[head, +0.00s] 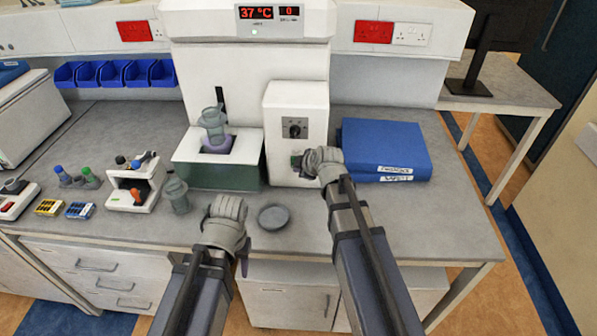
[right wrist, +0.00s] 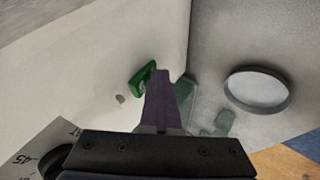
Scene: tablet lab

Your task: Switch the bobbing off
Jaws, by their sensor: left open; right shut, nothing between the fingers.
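The tester is a white machine (head: 252,75) with a red display (head: 268,12) reading 37 °C and 0. On its control box (head: 283,112), below a dark dial (head: 295,127), a small green switch (right wrist: 140,80) shows in the right wrist view. My right gripper (head: 308,162) is shut and empty in front of the box's lower part, and its fingertips (right wrist: 160,78) are right beside the switch. I cannot tell whether they touch it. My left gripper (head: 235,238) is open and empty above the bench's front edge. A grey basket assembly (head: 213,123) sits over the bath (head: 195,150).
A round grey dish (head: 274,217) lies between my grippers; it also shows in the right wrist view (right wrist: 257,90). A grey jar (head: 177,195) stands left of my left gripper. Blue binders (head: 385,148) lie right of the tester. The bench at the right front is clear.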

